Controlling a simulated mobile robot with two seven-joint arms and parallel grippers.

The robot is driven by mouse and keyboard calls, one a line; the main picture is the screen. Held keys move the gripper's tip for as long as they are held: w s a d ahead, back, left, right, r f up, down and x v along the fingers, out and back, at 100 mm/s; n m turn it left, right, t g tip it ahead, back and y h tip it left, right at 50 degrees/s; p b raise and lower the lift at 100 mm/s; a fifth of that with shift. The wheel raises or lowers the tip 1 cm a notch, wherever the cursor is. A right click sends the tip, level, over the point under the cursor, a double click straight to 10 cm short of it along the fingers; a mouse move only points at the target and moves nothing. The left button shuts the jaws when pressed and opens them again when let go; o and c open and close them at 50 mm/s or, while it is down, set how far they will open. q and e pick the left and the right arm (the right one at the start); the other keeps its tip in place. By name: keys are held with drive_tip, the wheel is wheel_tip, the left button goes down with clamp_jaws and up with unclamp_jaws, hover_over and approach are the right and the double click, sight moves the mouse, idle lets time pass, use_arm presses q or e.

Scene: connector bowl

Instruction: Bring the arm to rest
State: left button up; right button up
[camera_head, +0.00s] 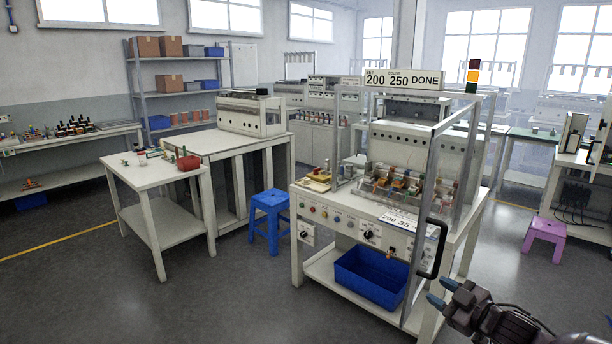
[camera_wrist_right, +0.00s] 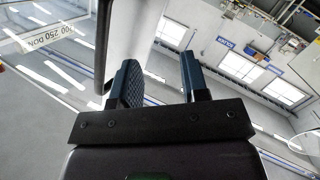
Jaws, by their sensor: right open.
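My right gripper (camera_head: 443,293) is at the lower right of the head view, with blue fingertips apart. It is beside the black door handle (camera_head: 433,250) of the clear-walled machine (camera_head: 462,187), and I cannot tell whether it touches it. My left gripper is not in view.
A blue bin (camera_head: 370,278) sits on the machine's lower shelf. A blue stool (camera_head: 269,217) and a white table (camera_head: 155,175) stand to the left, a purple stool (camera_head: 545,232) to the right. The floor at the front left is clear.

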drive_tip(key=s+a+f+m+h, duration=0.3)
drive_tip(key=s+a+f, duration=0.35)
drive_tip(key=s, duration=0.25)
drive_tip(key=s+d+f+m+g+h, duration=0.1)
drive_tip(key=s+f+m, duration=0.1)
drive_tip(key=s+f, duration=0.2)
drive_tip(key=s+d+f+m+h, duration=0.1)
drive_tip(key=s+f, duration=0.4)
drive_tip(key=s, duration=0.6)
drive_tip(key=s+d+f+m+g+h, duration=0.1)
drive_tip(key=s+f+m+h, duration=0.2)
drive_tip(key=s, duration=0.4)
drive_tip(key=shift+s+d+f+m+g, duration=0.15)
drive_tip(key=shift+d+f+m+g, duration=0.15)
drive_tip(key=shift+f+m, duration=0.6)
